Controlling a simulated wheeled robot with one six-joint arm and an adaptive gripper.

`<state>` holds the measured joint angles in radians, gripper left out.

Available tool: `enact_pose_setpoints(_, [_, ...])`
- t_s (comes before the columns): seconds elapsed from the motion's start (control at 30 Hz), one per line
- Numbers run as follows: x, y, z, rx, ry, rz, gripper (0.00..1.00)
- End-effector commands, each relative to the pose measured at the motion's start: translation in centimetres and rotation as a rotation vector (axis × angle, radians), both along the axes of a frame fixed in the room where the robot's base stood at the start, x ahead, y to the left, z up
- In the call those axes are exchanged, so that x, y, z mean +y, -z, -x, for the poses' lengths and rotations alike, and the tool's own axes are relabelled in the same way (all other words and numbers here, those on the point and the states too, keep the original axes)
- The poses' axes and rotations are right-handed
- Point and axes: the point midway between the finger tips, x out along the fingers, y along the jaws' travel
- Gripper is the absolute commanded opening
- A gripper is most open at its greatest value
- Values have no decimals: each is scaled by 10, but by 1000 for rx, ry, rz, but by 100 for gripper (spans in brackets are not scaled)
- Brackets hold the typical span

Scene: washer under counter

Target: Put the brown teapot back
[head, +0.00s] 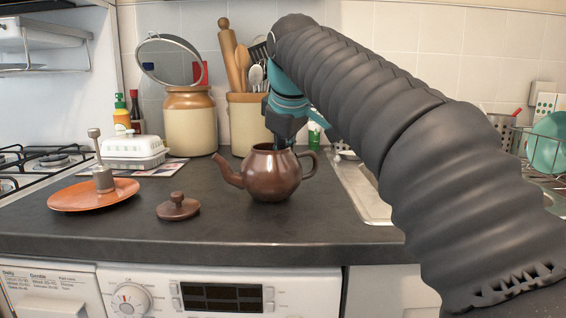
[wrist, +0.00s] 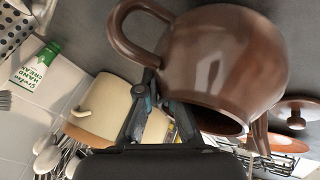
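The brown teapot (head: 272,177) appears to stand upright on the dark counter, spout to the left and handle to the right, its top uncovered. In the wrist view the teapot (wrist: 228,62) appears upside down and fills the upper right. Its brown lid (head: 178,208) lies apart on the counter, front left of it. My gripper (head: 283,143) points down at the teapot's rim, near the handle side. In the wrist view my gripper's fingertips (wrist: 151,76) are close together at the handle's upper joint. Whether they pinch it is unclear.
A white butter dish (head: 133,150), a brown-and-cream jar (head: 190,125) and a utensil crock (head: 246,127) stand behind. The sink (head: 362,193) is right. The front counter strip is clear.

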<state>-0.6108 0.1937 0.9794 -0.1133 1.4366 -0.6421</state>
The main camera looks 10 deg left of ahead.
Motion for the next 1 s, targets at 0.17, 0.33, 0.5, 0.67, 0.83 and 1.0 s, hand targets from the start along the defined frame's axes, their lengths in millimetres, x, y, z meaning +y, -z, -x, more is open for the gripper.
enact_pose_setpoints(0.17, [0,3,0,-1,0,-2,0])
enact_pose_setpoints(0.33, [0,3,0,-1,0,-2,0])
enact_pose_setpoints(0.5, [0,6,0,0,0,0,18])
enact_pose_setpoints(0.67, [0,6,0,0,0,0,31])
enact_pose_setpoints(0.83, [0,6,0,0,1,0,31])
enact_pose_setpoints(1.0, [-2,-5,4,-2,1,-2,31])
